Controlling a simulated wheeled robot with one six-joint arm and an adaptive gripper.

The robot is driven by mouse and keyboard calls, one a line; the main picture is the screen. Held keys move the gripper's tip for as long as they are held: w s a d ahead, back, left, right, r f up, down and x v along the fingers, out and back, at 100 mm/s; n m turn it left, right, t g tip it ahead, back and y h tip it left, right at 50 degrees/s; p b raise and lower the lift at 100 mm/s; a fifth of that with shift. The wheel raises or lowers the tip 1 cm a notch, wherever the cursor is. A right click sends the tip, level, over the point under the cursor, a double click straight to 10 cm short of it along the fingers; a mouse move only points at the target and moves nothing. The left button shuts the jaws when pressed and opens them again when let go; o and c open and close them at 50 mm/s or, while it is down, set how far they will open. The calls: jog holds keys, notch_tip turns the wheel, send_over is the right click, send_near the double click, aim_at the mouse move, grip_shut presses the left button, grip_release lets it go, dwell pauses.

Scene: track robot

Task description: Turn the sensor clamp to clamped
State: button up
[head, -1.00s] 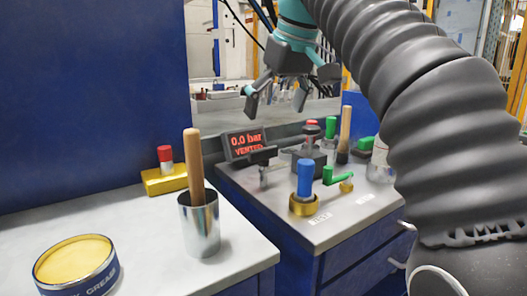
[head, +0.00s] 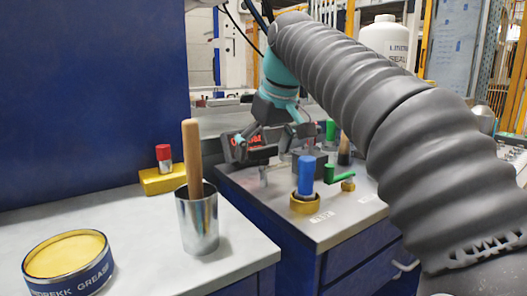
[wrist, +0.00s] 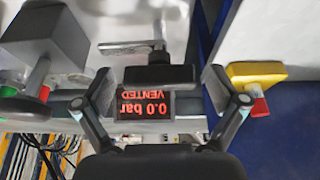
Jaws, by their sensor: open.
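The black bar handle (wrist: 160,77) on a metal stem, which looks like the sensor clamp, is in the middle of the wrist view, with a flat metal arm (wrist: 130,47) beside it. In the head view the handle (head: 262,156) shows just below my gripper (head: 270,138). In the wrist view my gripper (wrist: 160,86) is open, with one finger to each side of the handle. I see no clear contact. A pressure display (wrist: 146,105) reads 0.0 bar, VENTED, upside down in the wrist view; my gripper partly hides it in the head view.
A blue-handled part (head: 305,178) in a brass ring and a green lever (head: 340,174) stand nearby on the bench. A yellow block (head: 162,180) with a red knob, a metal cup (head: 199,226) with a wooden handle, and a grease tin (head: 68,265) are on the left bench.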

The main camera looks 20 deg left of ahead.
jog(key=c, duration=1.1)
jog(key=shift+c, duration=0.2)
jog(key=shift+m, duration=0.3)
jog(key=m+h+p, duration=0.1)
jog(key=m+p, duration=0.1)
jog(key=shift+r+m+t, duration=0.1)
jog(key=shift+m+t, duration=0.2)
jog(key=m+h, duration=0.1)
jog(key=m, duration=0.3)
jog(key=shift+t+p, duration=0.4)
jog(key=m+h, duration=0.2)
jog(key=m, duration=0.3)
jog(key=shift+m+h, duration=0.8)
jog(key=shift+m, duration=1.1)
jog(key=shift+g, duration=0.3)
